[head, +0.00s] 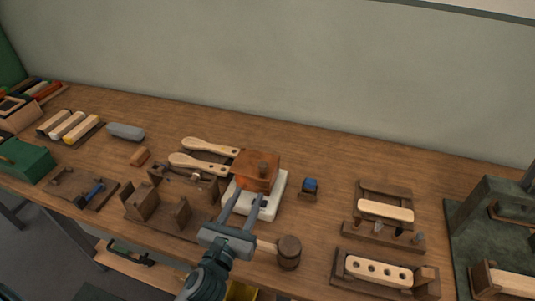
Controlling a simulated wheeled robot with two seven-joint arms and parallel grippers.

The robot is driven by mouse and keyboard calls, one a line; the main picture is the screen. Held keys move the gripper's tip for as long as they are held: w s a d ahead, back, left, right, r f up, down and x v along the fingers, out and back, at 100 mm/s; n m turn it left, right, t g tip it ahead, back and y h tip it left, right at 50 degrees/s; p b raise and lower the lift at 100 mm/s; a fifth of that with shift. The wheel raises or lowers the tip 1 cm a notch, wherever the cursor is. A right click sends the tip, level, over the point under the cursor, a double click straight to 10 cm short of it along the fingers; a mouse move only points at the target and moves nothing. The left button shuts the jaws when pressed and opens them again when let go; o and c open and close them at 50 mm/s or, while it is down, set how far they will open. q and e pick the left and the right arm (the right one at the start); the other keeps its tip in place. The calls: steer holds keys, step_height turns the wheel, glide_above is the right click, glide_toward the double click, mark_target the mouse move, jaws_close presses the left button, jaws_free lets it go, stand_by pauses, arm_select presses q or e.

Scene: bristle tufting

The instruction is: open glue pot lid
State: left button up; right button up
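The glue pot appears as a squarish copper-orange pot (250,182) on a white base (278,196) near the middle of the table. A copper lid (250,160) with a dark brown knob (263,168) covers its top. My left gripper (247,194) reaches up from the lower edge. Its two fingers are spread apart, with nothing seen between them. The fingertips overlap the pot's near side and the white base in the picture; I cannot tell whether they touch. My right gripper is not in view.
Two wooden paddle-shaped blanks (200,160) lie left of the pot, near a dark wooden fixture (142,203). A mallet (289,252) lies just right of my gripper. A small blue-topped item (310,185) stands right of the pot. A drilled block (378,271) sits front right.

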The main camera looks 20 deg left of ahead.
mark_target(264, 162)
arm_select(q)
steer(key=shift+w, duration=0.1)
steer(key=w+p, duration=0.1)
steer(key=w, duration=0.4)
steer(key=w+p, duration=0.1)
steer(key=w, duration=0.5)
steer(key=w+p, duration=0.1)
steer(key=w, duration=0.5)
steer(key=shift+w+d+f+p, duration=0.1)
steer(key=shift+w+d+p, duration=0.1)
steer(key=shift+d+p, duration=0.15)
jaws_close()
